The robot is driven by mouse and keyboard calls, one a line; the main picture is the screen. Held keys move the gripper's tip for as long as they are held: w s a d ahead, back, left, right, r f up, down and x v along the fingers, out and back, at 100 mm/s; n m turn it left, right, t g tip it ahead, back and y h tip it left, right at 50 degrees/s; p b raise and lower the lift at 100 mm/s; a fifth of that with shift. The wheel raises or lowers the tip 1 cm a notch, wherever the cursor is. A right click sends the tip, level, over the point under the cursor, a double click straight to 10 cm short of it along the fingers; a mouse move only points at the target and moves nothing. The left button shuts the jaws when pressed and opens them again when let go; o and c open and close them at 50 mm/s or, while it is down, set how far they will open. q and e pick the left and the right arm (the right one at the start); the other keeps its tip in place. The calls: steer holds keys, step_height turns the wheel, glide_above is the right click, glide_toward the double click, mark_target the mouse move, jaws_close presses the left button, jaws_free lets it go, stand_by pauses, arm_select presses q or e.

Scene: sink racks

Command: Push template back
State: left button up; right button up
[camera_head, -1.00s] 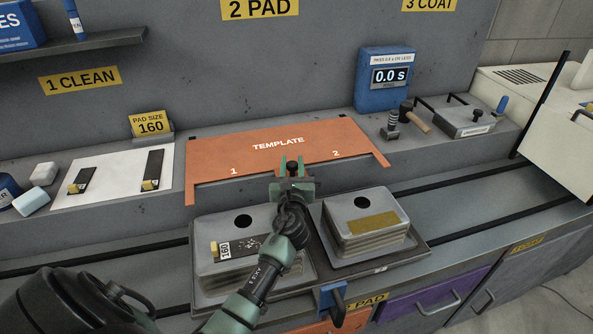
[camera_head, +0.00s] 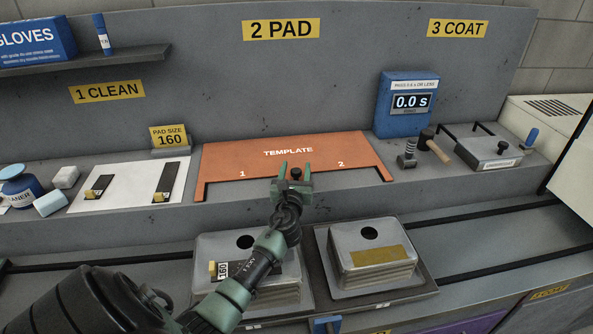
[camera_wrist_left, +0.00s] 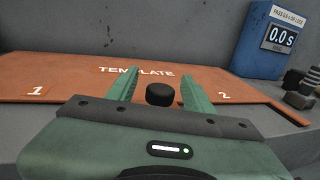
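The orange template (camera_head: 290,150), marked TEMPLATE with 1 and 2, lies flat on the grey ledge at the back. Its two short legs point to the front. It also fills the middle of the left wrist view (camera_wrist_left: 60,75). My left gripper (camera_head: 296,168) is open at the template's front edge, between the 1 and the 2. A black round knob (camera_wrist_left: 160,95) sits between its parted fingers; I cannot tell what it is fixed to. The right gripper is not in view.
Two stacks of metal plates, left (camera_head: 205,275) and right (camera_head: 372,268), stand on a dark tray (camera_head: 430,285) below the ledge. A white mat (camera_head: 130,185) lies left of the template. A blue timer (camera_head: 406,105) and a stamp-like tool (camera_head: 407,155) stand to its right.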

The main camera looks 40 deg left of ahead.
arm_select(q)
steer(key=shift+v, duration=3.9)
